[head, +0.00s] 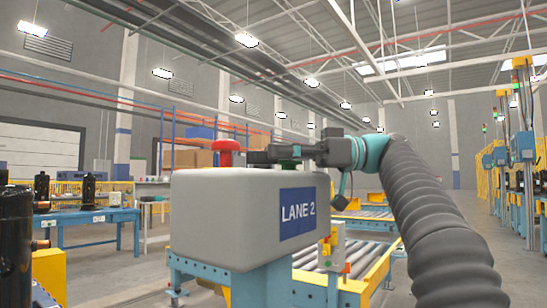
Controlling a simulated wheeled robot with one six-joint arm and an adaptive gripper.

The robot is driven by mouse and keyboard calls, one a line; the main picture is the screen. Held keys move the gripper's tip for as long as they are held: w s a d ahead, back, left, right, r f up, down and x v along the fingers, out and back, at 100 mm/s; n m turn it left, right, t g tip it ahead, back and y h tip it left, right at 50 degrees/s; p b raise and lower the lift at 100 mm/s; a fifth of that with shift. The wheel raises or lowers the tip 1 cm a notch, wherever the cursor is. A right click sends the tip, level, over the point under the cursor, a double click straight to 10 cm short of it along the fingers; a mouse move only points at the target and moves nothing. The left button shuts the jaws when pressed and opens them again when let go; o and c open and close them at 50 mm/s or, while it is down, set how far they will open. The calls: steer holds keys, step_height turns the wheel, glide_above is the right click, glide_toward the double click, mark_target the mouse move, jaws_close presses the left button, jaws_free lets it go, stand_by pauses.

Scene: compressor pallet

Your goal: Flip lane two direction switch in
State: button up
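A grey control box (225,215) with a blue "LANE 2" sign (298,212) stands in front of me. A red mushroom-shaped button (226,152) rises from its top. A small green part (290,163) shows on the top, partly covered by my gripper. My gripper (258,157) reaches in from the right, just above the box top, with its dark tip pointing left close to the red button. I cannot tell whether it touches anything or whether its fingers are apart. No direction switch can be made out; it may be hidden behind the gripper.
A roller conveyor (325,257) with yellow side rails runs behind the box. A smaller post with buttons (331,245) stands beside it. Blue workbenches (95,217) with dark cylinders are at the left. A dark compressor (14,245) is close at the left edge. Open floor lies at the right.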

steer(key=shift+a, duration=0.65)
jaws_close()
